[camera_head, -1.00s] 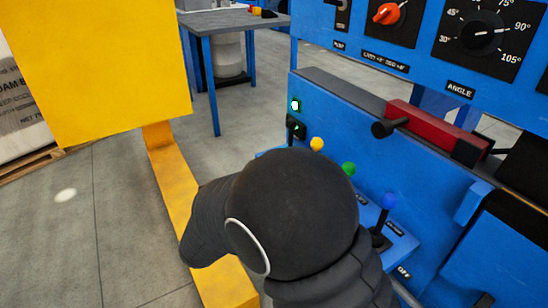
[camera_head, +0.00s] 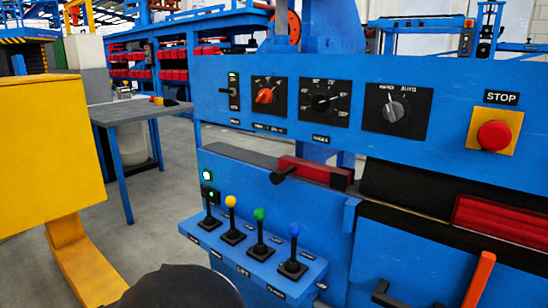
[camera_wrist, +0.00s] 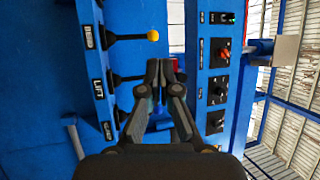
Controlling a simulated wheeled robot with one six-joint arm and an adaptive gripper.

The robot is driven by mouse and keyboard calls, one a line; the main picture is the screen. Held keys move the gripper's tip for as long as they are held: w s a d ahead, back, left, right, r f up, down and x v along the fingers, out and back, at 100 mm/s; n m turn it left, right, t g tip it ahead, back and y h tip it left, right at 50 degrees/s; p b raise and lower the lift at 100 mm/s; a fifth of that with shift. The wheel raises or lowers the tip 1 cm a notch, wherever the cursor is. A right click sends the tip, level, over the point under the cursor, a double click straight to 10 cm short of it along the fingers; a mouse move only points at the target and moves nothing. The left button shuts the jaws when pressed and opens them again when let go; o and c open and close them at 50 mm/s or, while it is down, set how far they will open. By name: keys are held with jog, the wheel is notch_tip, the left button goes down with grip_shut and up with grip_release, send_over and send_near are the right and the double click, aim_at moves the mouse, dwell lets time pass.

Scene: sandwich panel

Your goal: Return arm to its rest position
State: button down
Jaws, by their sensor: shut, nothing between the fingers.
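My gripper (camera_wrist: 160,70) is in the wrist view, its two dark fingers brought together at the tips with nothing held. In that view it is in front of the blue machine, between the lever row and the knob panel (camera_wrist: 216,90). A lever with a yellow ball (camera_wrist: 153,35) is just above the fingertips in the picture; I cannot tell the gap in depth. In the head view only a dark rounded part of my arm (camera_head: 182,290) shows at the bottom edge; the gripper is out of that view.
The lever box (camera_head: 262,262) carries levers with yellow (camera_head: 230,201), green (camera_head: 259,214) and blue (camera_head: 295,229) balls. Above are an orange-red knob (camera_head: 265,96), dials and a red stop button (camera_head: 494,135). A yellow panel (camera_head: 48,150) stands left, a grey-topped table (camera_head: 125,112) behind.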

jog(key=s+d+f+m+g+h, duration=0.25)
jog(key=d+f+m+g, duration=0.55)
jog(key=m, duration=0.6)
jog(key=s+d+f+m+g, duration=0.1)
jog(key=s+d+m+g, duration=0.15)
jog(key=d+m, duration=0.4)
jog(key=s+d+f+m+g, duration=0.2)
jog(key=d+m+g, duration=0.2)
jog(key=d+m, duration=0.3)
jog(key=s+d+r+m+y, duration=0.3)
jog(key=s+d+r+m, duration=0.2)
jog(key=d+m, duration=0.4)
jog(key=s+d+r+m+y, duration=0.4)
jog(key=d+r+m, duration=0.4)
jog(key=m, duration=0.8)
jog(key=shift+s+d, duration=0.35)
jog(key=shift+d, duration=0.1)
